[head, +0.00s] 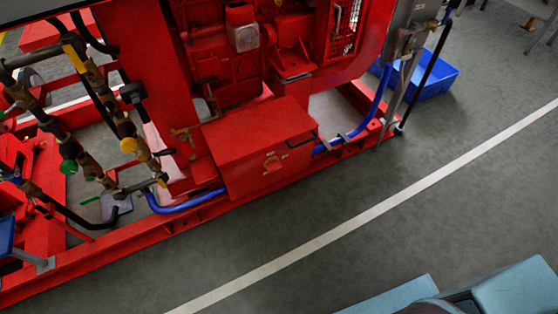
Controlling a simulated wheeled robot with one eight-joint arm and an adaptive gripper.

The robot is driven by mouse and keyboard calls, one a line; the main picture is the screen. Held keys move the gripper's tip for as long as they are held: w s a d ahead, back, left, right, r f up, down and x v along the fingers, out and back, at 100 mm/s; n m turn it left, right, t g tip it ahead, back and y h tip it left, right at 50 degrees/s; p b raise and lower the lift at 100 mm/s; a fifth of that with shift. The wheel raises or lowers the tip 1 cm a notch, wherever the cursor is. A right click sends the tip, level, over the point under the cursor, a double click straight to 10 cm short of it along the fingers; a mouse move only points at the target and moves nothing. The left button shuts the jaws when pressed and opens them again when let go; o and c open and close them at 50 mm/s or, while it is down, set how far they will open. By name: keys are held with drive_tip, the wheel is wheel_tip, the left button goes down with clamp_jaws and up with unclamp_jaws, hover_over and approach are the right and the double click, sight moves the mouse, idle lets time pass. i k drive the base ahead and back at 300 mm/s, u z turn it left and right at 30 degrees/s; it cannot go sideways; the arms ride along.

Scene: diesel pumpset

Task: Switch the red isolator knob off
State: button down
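The box sits low on the red pumpset frame, near the middle of the head view. The knob is small here, and I cannot tell which way it is turned. My gripper is not in view.
Blue hoses (185,206) run along the red base frame (110,246) on both sides of the box. Pipes with green and yellow valve handles (128,145) stand at left. A blue crate (434,78) is on the floor at upper right. The grey floor (400,210) before the pumpset is clear, crossed by a white line.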

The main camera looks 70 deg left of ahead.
sight(271, 165)
drive_tip(key=i, duration=0.85)
drive_tip(key=u, duration=2.85)
